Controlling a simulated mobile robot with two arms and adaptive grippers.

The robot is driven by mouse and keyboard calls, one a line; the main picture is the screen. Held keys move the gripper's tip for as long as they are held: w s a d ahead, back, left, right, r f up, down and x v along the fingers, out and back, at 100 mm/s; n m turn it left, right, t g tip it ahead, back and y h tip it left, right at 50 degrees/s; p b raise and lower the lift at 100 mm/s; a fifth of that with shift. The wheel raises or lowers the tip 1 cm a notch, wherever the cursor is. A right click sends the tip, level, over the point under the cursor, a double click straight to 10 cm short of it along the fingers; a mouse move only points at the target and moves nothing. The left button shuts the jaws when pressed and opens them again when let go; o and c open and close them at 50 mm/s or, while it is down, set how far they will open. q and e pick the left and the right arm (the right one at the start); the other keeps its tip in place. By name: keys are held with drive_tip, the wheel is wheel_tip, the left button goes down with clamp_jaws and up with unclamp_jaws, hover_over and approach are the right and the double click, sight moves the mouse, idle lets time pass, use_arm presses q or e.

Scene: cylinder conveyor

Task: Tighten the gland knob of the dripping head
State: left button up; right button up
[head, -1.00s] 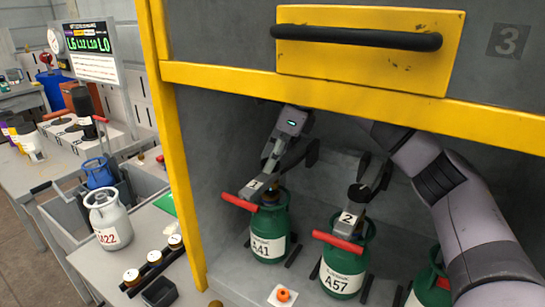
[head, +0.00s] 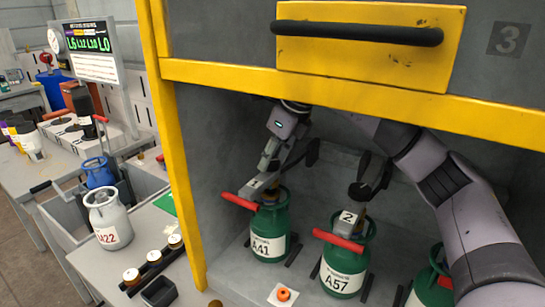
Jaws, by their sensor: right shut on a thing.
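My right gripper (head: 270,162) reaches down inside the enclosure from behind the yellow beam. Its fingers are shut at the top of filling head 1 (head: 258,184), on what appears to be its gland knob, which they mostly hide. Head 1 has a red handle (head: 240,202) and sits on the green cylinder A41 (head: 268,246). Filling head 2 (head: 348,217) stands to the right on the green cylinder A57 (head: 343,275), with its black knob (head: 359,191) uncovered. I cannot make out drops at either head. My left gripper is not in view.
A yellow beam (head: 230,83) and post (head: 176,150) frame the enclosure. A third green cylinder (head: 428,290) is partly behind my right arm. An orange part on a white pad (head: 283,294) lies in front.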

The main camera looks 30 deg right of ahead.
drive_tip(key=m+h, duration=0.1)
drive_tip(key=m, duration=0.2)
drive_tip(key=m+h, duration=0.1)
drive_tip(key=m, duration=0.2)
drive_tip(key=shift+a+t+h+b, duration=0.2)
drive_tip(key=shift+t+h+b, duration=0.1)
drive_tip(key=m+h, duration=0.1)
drive_tip(key=m, duration=0.2)
drive_tip(key=m+h, duration=0.1)
drive_tip(key=m, duration=0.2)
drive_tip(key=shift+a+m+g+b, duration=0.1)
drive_tip(key=shift+m+g+b, duration=0.2)
drive_tip(key=shift+g, duration=0.1)
drive_tip(key=o, duration=1.1)
drive_tip(key=shift+o, duration=0.2)
drive_tip(key=v, duration=1.2)
drive_tip(key=shift+w+a, duration=0.15)
drive_tip(key=shift+a, duration=0.05)
